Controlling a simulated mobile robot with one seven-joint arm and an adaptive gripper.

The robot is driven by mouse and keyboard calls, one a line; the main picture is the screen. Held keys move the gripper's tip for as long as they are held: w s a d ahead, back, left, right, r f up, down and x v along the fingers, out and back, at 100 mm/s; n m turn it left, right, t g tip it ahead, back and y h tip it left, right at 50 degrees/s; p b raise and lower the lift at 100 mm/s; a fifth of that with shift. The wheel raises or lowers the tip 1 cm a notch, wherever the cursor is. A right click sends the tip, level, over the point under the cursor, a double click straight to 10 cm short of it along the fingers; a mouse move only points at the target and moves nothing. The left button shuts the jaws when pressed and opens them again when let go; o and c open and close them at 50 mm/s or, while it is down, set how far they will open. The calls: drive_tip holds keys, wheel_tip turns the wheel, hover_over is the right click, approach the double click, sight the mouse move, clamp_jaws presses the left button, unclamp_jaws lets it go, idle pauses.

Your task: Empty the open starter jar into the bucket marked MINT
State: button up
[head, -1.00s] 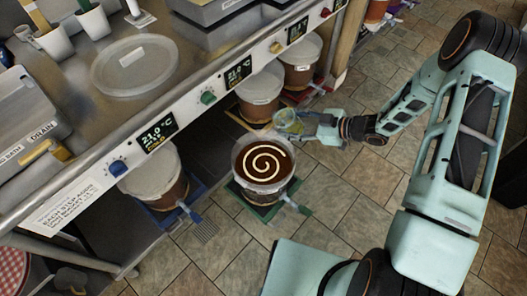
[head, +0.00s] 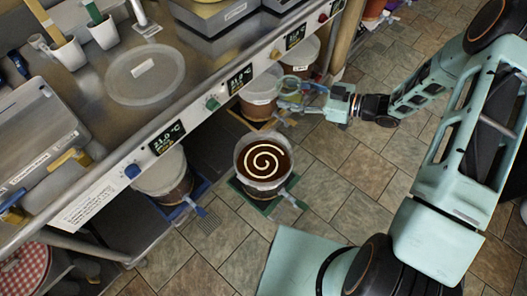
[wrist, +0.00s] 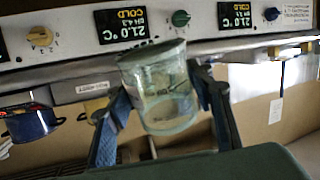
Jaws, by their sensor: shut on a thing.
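My gripper (head: 308,98) is shut on a clear glass jar (head: 288,84), held in front of the lidded buckets by the counter. In the wrist view the jar (wrist: 160,92) sits between both fingers and looks slightly tilted. It looks clear; I cannot tell how much is inside. An open bucket (head: 241,168) with dark contents and a pale spiral on top stands on a green base on the floor. The jar is beyond this bucket, not over it. I cannot read a MINT mark on any bucket.
Lidded buckets stand under the counter edge, one at left (head: 163,180) and others beyond (head: 259,96). A round lid (head: 146,85) lies on the steel counter (head: 95,125). The counter front has coloured knobs and displays. Tiled floor (head: 330,180) is clear right of the open bucket.

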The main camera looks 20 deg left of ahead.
sight(292, 99)
drive_tip(key=shift+r, duration=0.5)
drive_tip(key=shift+f, duration=0.1)
drive_tip(key=shift+s, duration=0.1)
drive_tip(key=shift+s+d+b, duration=0.2)
drive_tip(key=shift+s+b, duration=0.05)
drive_tip(key=shift+b, duration=0.1)
drive_tip(key=s+d+y, duration=0.1)
drive_tip(key=s+d+r+m+y+b, duration=0.1)
drive_tip(key=shift+s, duration=0.3)
drive_tip(key=shift+s+d+r+y, duration=0.2)
drive_tip(key=shift+s+r+y, duration=0.1)
drive_tip(key=shift+s, duration=0.1)
